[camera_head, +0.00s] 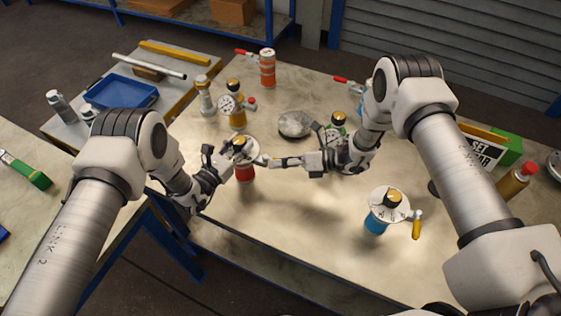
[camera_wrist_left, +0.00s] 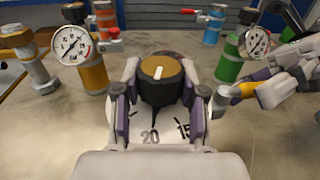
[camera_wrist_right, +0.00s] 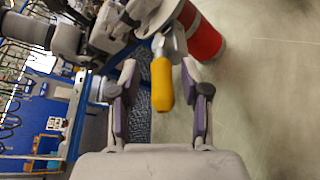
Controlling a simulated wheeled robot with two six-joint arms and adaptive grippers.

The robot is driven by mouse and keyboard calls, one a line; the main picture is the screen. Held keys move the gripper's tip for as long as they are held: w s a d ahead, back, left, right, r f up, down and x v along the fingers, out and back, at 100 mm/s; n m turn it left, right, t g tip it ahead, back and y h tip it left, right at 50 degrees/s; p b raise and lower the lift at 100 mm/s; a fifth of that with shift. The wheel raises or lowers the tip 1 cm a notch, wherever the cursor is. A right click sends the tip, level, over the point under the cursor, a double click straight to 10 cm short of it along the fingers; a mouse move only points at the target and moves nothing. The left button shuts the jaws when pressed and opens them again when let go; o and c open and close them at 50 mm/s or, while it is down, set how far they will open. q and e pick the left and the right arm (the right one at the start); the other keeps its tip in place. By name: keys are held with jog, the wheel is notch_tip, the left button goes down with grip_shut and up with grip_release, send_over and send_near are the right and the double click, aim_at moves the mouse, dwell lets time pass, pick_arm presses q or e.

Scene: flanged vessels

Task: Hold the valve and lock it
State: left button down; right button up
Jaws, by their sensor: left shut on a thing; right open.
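The valve is a black knob with a yellow top and a white pointer mark (camera_wrist_left: 160,72) over a white numbered dial (camera_wrist_left: 165,132). It sits on a red vessel (camera_head: 245,174) near the table's left front edge. My left gripper (camera_head: 236,155) is shut on the knob, one finger on each side; the left wrist view shows this grip (camera_wrist_left: 160,92). A yellow lever handle (camera_wrist_right: 162,88) sticks out from the vessel top. My right gripper (camera_head: 272,161) is open, its fingers on either side of the handle, with gaps visible. Contact with the handle does not show.
A blue vessel with a dial (camera_head: 376,222) and yellow lever stands at the right front. A yellow gauge vessel (camera_head: 237,115) and an orange-striped one (camera_head: 267,70) stand behind. A grey round flange (camera_head: 294,125) lies mid-table. The table's front middle is clear.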

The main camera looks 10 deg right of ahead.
grip_shut()
jog(key=shift+s+a+r+m+t+h, duration=0.1)
jog(key=shift+s+a+m+t+h, duration=0.25)
jog(key=shift+m+t+h, duration=0.75)
jog(key=shift+s+a+f+m+t+h, duration=0.15)
jog(key=shift+a+m+t+h, duration=0.45)
jog(key=shift+m+t, duration=0.85)
jog(key=shift+s+a+r+m+t+h, duration=0.15)
jog(key=shift+s+a+m+t+h, duration=0.15)
jog(key=shift+m+t+h, duration=0.95)
jog(key=shift+d, duration=0.1)
grip_release()
jog(key=shift+s, duration=0.1)
